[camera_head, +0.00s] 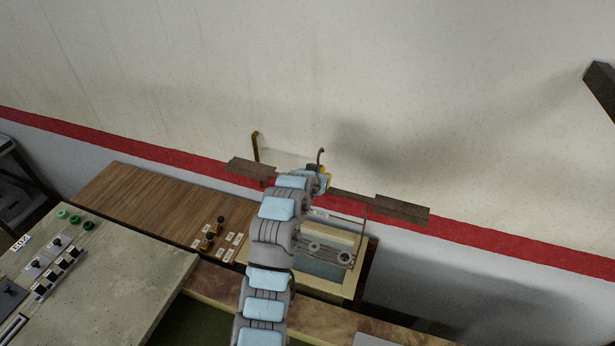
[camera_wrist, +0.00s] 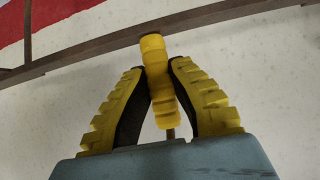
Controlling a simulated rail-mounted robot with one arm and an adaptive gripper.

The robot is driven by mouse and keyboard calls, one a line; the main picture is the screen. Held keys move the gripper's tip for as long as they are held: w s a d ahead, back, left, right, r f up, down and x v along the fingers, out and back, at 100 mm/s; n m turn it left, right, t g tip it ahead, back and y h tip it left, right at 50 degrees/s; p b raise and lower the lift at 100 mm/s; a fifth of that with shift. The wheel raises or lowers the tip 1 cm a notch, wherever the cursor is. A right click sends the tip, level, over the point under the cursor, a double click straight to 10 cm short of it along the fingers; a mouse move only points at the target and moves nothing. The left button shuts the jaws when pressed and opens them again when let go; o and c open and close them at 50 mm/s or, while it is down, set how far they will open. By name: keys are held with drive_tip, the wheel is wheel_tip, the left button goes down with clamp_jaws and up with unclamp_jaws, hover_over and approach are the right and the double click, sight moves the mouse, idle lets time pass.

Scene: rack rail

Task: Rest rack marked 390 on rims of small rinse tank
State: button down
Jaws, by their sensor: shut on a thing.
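My gripper (camera_head: 322,180) is shut on the yellow handle of a rack, and the wrist view shows both ribbed yellow fingers (camera_wrist: 156,75) against the yellow handle (camera_wrist: 160,82). The rack has a long dark bar with flat brown end plates (camera_head: 402,209) and a thin frame carrying round grey parts below. Its bar crosses behind the handle in the wrist view (camera_wrist: 215,18). No number on the rack is legible. A small cream-rimmed tank (camera_head: 356,272) stands below the rack. My arm hides its left side. The rack's frame overlaps the tank in the picture; I cannot tell whether they touch.
A wooden counter (camera_head: 135,200) with small knobs and white labels lies left of the tank. A control panel (camera_head: 60,270) with green buttons is at the lower left. A wall with a red stripe (camera_head: 480,235) stands behind. A dark beam (camera_head: 602,85) juts in at upper right.

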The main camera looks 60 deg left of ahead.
sight(301, 253)
drive_tip(key=s+a, duration=0.2)
drive_tip(key=shift+s+a+f, duration=0.2)
drive_tip(key=shift+s+a, duration=0.05)
drive_tip(key=shift+s, duration=0.05)
drive_tip(key=shift+s+a+f, duration=0.15)
drive_tip(key=shift+f, duration=0.05)
wheel_tip(301, 253, down, 31)
drive_tip(key=b, duration=1.1)
idle(2.3)
drive_tip(key=shift+f, duration=0.2)
idle(0.6)
drive_tip(key=shift+c, duration=0.2)
unclamp_jaws()
drive_tip(key=shift+s+d+p, duration=1.2)
drive_tip(key=shift+s+d, duration=1.3)
drive_tip(key=shift+s, duration=0.3)
